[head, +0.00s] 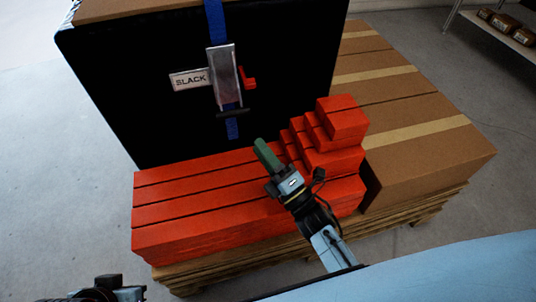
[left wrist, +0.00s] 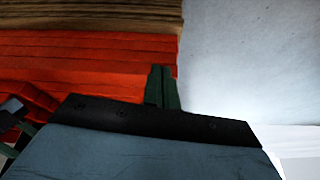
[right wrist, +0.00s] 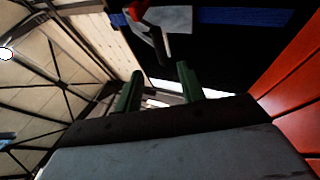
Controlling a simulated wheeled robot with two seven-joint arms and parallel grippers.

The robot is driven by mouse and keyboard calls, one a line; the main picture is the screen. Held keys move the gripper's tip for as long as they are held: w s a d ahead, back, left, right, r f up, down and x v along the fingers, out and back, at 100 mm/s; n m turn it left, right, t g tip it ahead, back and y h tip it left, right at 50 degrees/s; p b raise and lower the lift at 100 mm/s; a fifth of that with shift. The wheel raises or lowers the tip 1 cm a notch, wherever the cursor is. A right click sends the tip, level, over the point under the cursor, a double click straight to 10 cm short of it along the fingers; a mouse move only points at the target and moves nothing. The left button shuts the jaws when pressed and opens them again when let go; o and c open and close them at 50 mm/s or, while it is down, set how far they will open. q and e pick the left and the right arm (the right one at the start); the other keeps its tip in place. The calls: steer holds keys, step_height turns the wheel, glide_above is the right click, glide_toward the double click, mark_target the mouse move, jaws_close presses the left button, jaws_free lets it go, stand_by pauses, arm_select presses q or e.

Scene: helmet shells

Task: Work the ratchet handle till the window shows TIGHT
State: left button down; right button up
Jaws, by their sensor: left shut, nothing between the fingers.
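The silver ratchet (head: 226,76) sits on a blue strap (head: 215,22) against the black load in the head view. A red tab (head: 249,78) sticks out on its right, and a dark bar (head: 233,113) crosses its lower end. The white window plate (head: 189,79) on its left reads SLACK. My right gripper (head: 259,145) is below and right of the ratchet, apart from it. In the right wrist view its green fingers (right wrist: 160,80) are apart and empty, with the ratchet (right wrist: 157,28) beyond them. My left gripper (left wrist: 161,70) is shut and empty near red boxes.
Red boxes (head: 190,207) lie in front of the black load (head: 130,90), rising in steps at the right (head: 340,118). Brown cartons (head: 415,95) stand right of them on a wooden pallet (head: 425,205). A shelf (head: 500,28) is at the far right. Grey floor is clear at left.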

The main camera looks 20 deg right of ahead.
arm_select(q)
steer(key=shift+s+a+f+g, duration=0.2)
steer(key=shift+s+g, duration=0.1)
steer(key=shift+s, duration=0.25)
arm_select(e)
steer(key=shift+v, duration=1)
steer(key=shift+c, duration=0.4)
